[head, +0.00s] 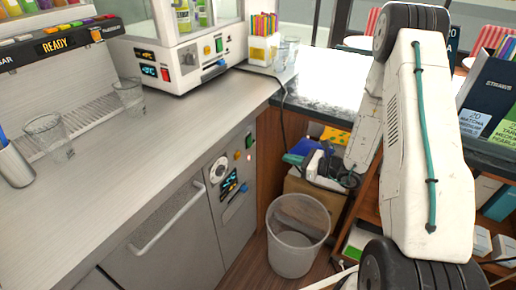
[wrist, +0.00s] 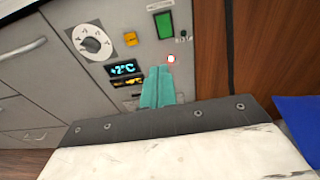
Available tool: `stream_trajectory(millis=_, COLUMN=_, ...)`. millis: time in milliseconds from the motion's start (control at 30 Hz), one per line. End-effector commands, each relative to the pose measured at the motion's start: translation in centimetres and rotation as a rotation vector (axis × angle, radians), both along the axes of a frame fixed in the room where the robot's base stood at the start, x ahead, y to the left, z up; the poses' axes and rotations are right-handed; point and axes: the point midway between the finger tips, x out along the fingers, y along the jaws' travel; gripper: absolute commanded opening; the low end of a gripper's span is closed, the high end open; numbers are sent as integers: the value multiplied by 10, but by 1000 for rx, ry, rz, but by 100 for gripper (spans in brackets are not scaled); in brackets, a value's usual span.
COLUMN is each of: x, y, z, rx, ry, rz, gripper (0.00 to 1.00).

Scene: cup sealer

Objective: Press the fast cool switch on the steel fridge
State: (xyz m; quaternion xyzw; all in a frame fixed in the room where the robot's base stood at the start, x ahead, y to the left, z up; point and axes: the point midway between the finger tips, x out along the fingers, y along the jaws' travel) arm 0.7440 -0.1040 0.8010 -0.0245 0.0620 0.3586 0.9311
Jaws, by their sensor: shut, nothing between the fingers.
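The steel fridge (head: 170,238) is built in under the counter. Its control panel (head: 232,182) is on the right end of its front. In the wrist view the panel has a dial (wrist: 92,43), a small yellow switch (wrist: 130,38), a green switch (wrist: 164,24), a lit red lamp (wrist: 171,59) and a +2°C display (wrist: 123,68). The labels are too small to read, so I cannot tell which is fast cool. My gripper (wrist: 158,72) is shut and empty, its teal fingers in front of the panel below the green switch. They also show in the head view (head: 292,158), right of the panel.
A wooden shelf unit (head: 372,220) is to the right. The counter (head: 120,170) above the fridge holds a sealer machine (head: 185,62) and clear cups (head: 129,96). A black cable hangs at the counter's corner.

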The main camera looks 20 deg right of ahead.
Motion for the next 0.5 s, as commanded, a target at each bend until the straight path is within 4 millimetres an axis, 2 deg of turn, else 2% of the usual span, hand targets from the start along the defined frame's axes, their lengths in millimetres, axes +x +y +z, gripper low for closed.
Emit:
stream_trajectory(millis=167, x=6, y=-6, z=2, rx=9, ry=-7, rz=-42, gripper=0)
stream_trajectory(millis=500, x=8, y=-3, z=2, rx=8, ry=-7, rz=-36, gripper=0)
